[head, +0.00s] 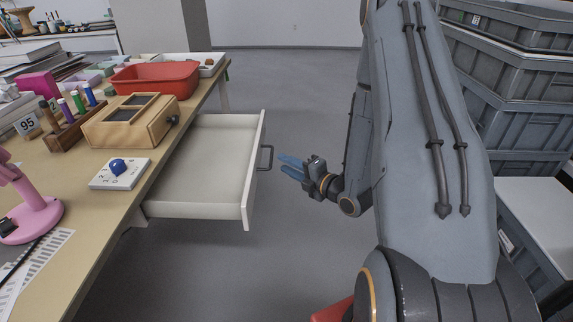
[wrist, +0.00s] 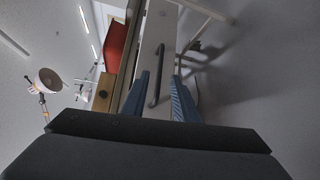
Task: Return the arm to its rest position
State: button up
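My gripper (head: 284,164) is in front of the open drawer, to the right of its black bar handle (head: 266,158). Its two blue fingers are apart with nothing held between them. In the head view there is a small gap between the fingertips and the handle. In the wrist view the fingers (wrist: 160,80) stand on either side of the handle (wrist: 155,92) as seen, with the handle beyond them. The white drawer (head: 205,165) is pulled out from the table and its visible inside is empty. My arm reaches down from the right side of the head view.
The table (head: 110,215) at left carries a red tray (head: 157,78), a wooden box (head: 130,122), a white block with a blue knob (head: 120,174) and a pink lamp (head: 30,218). Grey crates (head: 520,90) are stacked at right. Grey floor lies open beyond the drawer.

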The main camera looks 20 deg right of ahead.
jog(key=s+a+r+m+g+h, duration=0.2)
jog(key=s+a+r+m+g, duration=0.4)
jog(key=s, duration=0.4)
jog(key=s+a+r+m+g+h+p, duration=0.1)
jog(key=s+a+r+m+g, duration=0.4)
jog(key=s+m, duration=0.35)
jog(key=s+a+r+m+g+h, duration=0.2)
jog(key=s+a+r+m+g, duration=0.35)
jog(key=s, duration=0.55)
jog(key=d+r+m+t+p, duration=0.1)
jog(key=d+r+m+p, duration=0.2)
jog(key=p, duration=1)
jog(key=d+r, duration=0.3)
jog(key=r, duration=0.1)
jog(key=shift+w+d+m+h, duration=0.25)
jog(key=shift+d+m+h, duration=0.05)
jog(key=shift+d, duration=0.05)
